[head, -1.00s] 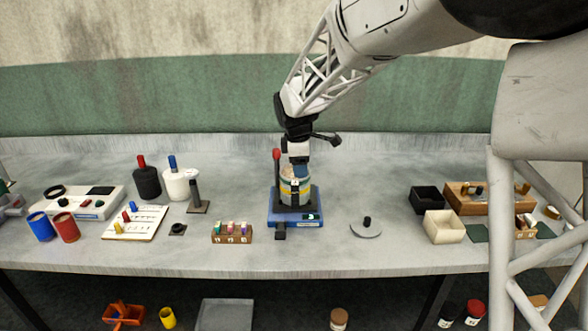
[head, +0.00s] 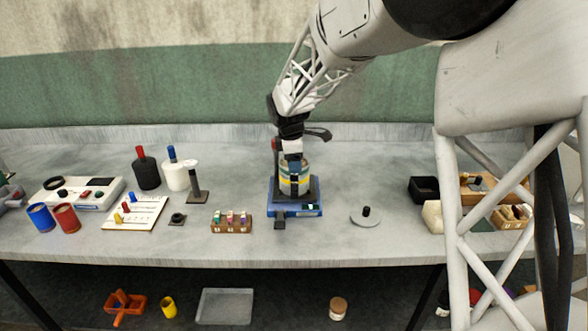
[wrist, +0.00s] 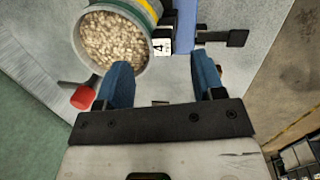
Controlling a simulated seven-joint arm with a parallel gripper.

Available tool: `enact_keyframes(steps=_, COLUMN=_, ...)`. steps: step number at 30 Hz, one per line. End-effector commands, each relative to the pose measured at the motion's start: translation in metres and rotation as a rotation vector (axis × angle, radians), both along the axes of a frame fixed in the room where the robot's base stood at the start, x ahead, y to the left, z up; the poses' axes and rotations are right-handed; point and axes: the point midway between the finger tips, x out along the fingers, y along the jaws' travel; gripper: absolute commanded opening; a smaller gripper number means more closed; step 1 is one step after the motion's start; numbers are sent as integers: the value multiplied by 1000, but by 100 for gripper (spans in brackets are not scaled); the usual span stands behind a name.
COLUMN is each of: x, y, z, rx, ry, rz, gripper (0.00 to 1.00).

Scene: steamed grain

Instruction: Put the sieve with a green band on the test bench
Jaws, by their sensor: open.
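A round stack (head: 294,179) with coloured bands, yellow among them, stands on a blue-based device (head: 310,211) mid-bench. In the wrist view, its open top part (wrist: 113,42) is full of pale grain, with green and yellow bands on its outer side. I cannot tell how the bands divide between parts. My gripper (wrist: 163,72) is open, with blue fingers. Its left finger overlaps the container's rim in the picture; the right finger is clear of it. Contact cannot be told. In the head view, my gripper (head: 294,163) is at the stack's top. The grey bench (head: 350,245) runs across the view.
A red knob (wrist: 82,98) stands beside the stack. A small vial rack (head: 231,221) is left of the device and a grey lidded disc (head: 365,218) right. Bottles, cups and a console crowd the left; boxes fill the right. Bench front is partly clear.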

Motion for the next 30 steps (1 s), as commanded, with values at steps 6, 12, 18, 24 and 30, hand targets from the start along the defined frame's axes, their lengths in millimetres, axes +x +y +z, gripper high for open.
enact_keyframes(steps=6, x=0, y=0, z=-3, rx=0, ry=-1, rz=0, gripper=62)
enact_keyframes(steps=12, x=1, y=0, z=-4, rx=0, ry=0, rz=0, gripper=62)
enact_keyframes(steps=18, x=2, y=-2, z=-18, rx=0, ry=2, rz=0, gripper=62)
enact_keyframes(steps=24, x=5, y=-4, z=-41, rx=0, ry=2, rz=0, gripper=62)
enact_keyframes(steps=30, x=7, y=-5, z=-54, rx=0, ry=1, rz=0, gripper=62)
